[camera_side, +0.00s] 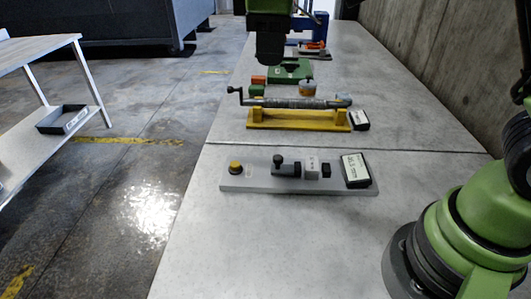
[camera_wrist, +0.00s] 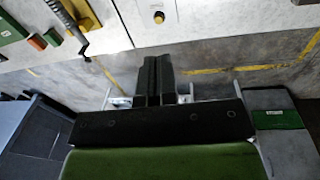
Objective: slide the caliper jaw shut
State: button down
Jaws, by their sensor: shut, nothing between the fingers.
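The caliper is a grey plate (camera_side: 234,182) lying flat on the near bench in the side view. A dark sliding jaw (camera_side: 290,170) with a black knob stands on it, left of a white block (camera_side: 312,170) and a small black block (camera_side: 326,171). Whether the jaw touches the white block is hard to tell. My gripper (camera_side: 270,50) hangs above the far part of the bench, well away from the caliper. In the wrist view my gripper (camera_wrist: 155,76) is shut and empty. The caliper's plate shows only in part at that view's top edge; its jaw is out of frame.
A yellow knob (camera_side: 235,167) and a readout (camera_side: 356,169) sit at the plate's ends. Behind it stand a yellow crank fixture (camera_side: 285,122) and a green block (camera_side: 290,71). A concrete wall (camera_side: 430,75) borders the bench on the right. Bare bench lies in front of the caliper.

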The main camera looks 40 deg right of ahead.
jog(key=w+a+f+n+g+h, duration=0.1)
jog(key=w+a+f+n, duration=0.15)
jog(key=f, duration=0.35)
jog(key=w+a+f+n+g+h, duration=0.1)
jog(key=w+a+f+n+h, duration=0.1)
jog(key=w+f+n, duration=0.3)
jog(key=m, duration=0.2)
send_near(286, 171)
jog(key=shift+n, duration=0.25)
jog(key=w+a+f, duration=0.1)
jog(key=a, duration=0.1)
jog(key=w+a+f, duration=0.2)
jog(key=shift+w+a+f, duration=0.1)
jog(key=shift+a, duration=0.05)
jog(key=d, duration=0.1)
jog(key=d+f, duration=0.1)
jog(key=shift+s+d, duration=0.35)
jog(key=shift+s, duration=0.05)
jog(key=shift+s+d, duration=0.2)
jog(key=shift+d, duration=0.4)
jog(key=shift+s+d+f, duration=0.1)
jog(key=shift+s+d, duration=0.95)
jog(key=shift+s, duration=0.05)
